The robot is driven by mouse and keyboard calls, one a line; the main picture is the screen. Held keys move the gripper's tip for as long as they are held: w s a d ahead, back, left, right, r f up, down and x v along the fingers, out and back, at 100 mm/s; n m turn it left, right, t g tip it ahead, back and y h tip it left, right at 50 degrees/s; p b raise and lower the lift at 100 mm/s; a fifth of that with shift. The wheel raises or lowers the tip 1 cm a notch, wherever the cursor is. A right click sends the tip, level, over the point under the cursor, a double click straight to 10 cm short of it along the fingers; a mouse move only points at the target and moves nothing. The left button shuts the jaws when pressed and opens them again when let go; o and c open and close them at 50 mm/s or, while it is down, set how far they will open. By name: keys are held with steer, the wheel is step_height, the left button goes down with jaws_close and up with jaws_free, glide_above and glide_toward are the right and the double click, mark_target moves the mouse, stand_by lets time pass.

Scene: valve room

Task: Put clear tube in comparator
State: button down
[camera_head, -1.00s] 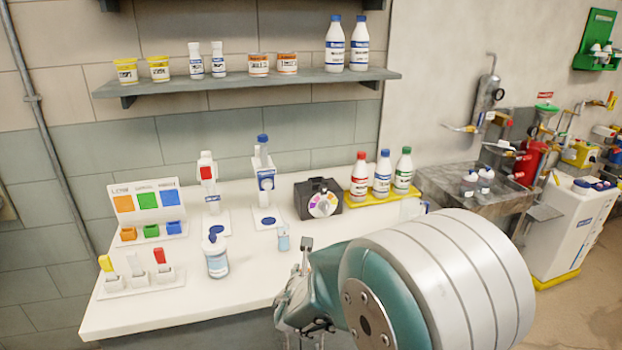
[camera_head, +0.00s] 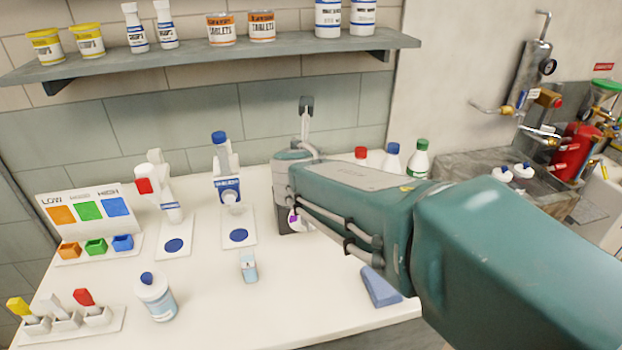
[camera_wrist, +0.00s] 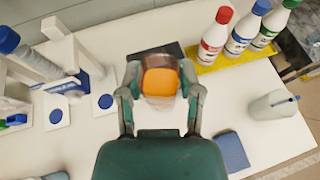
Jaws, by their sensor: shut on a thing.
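The black comparator (camera_head: 284,222) stands on the white bench, largely hidden behind my arm in the head view, with a bit of its coloured wheel showing. Its dark top (camera_wrist: 178,48) shows just beyond my fingers in the wrist view. My gripper (camera_wrist: 160,82) is shut on an orange, squarish-looking piece (camera_wrist: 160,76), seen end-on over or close to the comparator. Whether this is the clear tube, and whether it touches the comparator, I cannot tell. A small pale-blue clear vial (camera_head: 249,268) stands apart on the bench, left of my arm.
Red, blue and green-capped bottles (camera_wrist: 215,35) stand on a yellow tray (camera_wrist: 225,60) close behind. Two dispenser stands (camera_head: 228,190) are left of my arm.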

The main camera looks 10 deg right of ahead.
steer(key=shift+w+a+r, duration=0.15)
steer(key=shift+w+a, duration=0.05)
steer(key=w+f, duration=0.4)
steer(key=w+d+f, duration=0.1)
steer(key=w+f, duration=0.3)
steer(key=w, duration=0.1)
steer(key=w+d+f, duration=0.1)
steer(key=w+f, duration=0.3)
steer(key=shift+w, duration=0.3)
steer(key=shift+d+f, duration=0.15)
steer(key=shift+f, duration=0.35)
steer(key=shift+c, duration=1.3)
jaws_free()
steer(key=shift+f, duration=0.1)
